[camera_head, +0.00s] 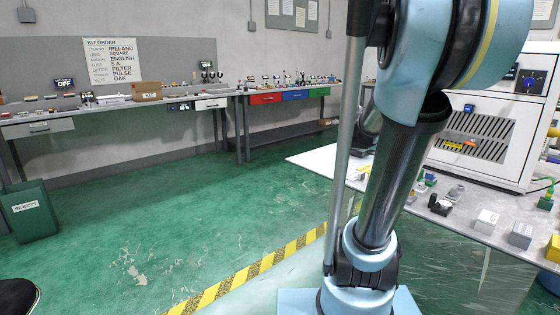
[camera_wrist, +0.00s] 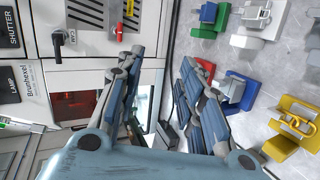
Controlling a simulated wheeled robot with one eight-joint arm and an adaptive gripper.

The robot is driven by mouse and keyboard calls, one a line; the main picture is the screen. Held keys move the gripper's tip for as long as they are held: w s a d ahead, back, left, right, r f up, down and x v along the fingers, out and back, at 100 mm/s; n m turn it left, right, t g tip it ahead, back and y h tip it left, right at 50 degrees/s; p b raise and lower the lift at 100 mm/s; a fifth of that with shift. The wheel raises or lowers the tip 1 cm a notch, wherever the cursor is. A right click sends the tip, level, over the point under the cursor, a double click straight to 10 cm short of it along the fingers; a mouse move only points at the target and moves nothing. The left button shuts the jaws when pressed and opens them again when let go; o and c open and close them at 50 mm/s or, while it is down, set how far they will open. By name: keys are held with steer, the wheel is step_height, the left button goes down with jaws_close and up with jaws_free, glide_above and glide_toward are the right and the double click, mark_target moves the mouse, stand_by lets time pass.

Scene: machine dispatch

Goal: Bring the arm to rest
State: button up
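My gripper (camera_wrist: 162,62) shows in the wrist view with its two fingers spread apart. It is open, and nothing is held between the fingertips. It hangs over the edge between a white machine front (camera_wrist: 85,70) on the left and a grey worktop (camera_wrist: 190,45) on the right. In the head view my blue and black arm rises in front of the right-hand worktop (camera_head: 325,160). My gripper cannot be made out there.
The white machine (camera_head: 495,115) stands on the right-hand worktop, with several small blocks near it.

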steer(key=s+a+f+m+y, duration=0.1)
steer(key=a+f+y, duration=0.1)
steer(key=a, duration=0.2)
steer(key=s+a+f+m+y, duration=0.1)
steer(key=a+f+y, duration=0.1)
steer(key=a, duration=0.2)
steer(key=a+f+m+y, duration=0.1)
steer(key=a+f, duration=0.1)
steer(key=a, duration=0.2)
steer(key=shift+s+f+y, duration=0.3)
steer(key=shift+s+y, duration=0.1)
steer(key=s+a+f+m+y, duration=0.1)
steer(key=s+a+f+y, duration=0.15)
steer(key=a, duration=0.35)
steer(key=s+a+f+m+y, duration=0.1)
steer(key=s+a+m+y, duration=0.15)
steer(key=a, duration=0.45)
steer(key=s+f+n+g, duration=0.1)
steer(key=s+f+g, duration=0.3)
steer(key=s+f, duration=0.6)
steer(key=s, duration=0.4)
steer(key=shift+d+y, duration=0.3)
steer(key=shift+f, duration=0.1)
steer(key=shift+w+f+g, duration=0.2)
steer(key=shift+w+g, duration=0.1)
steer(key=shift+w, duration=0.2)
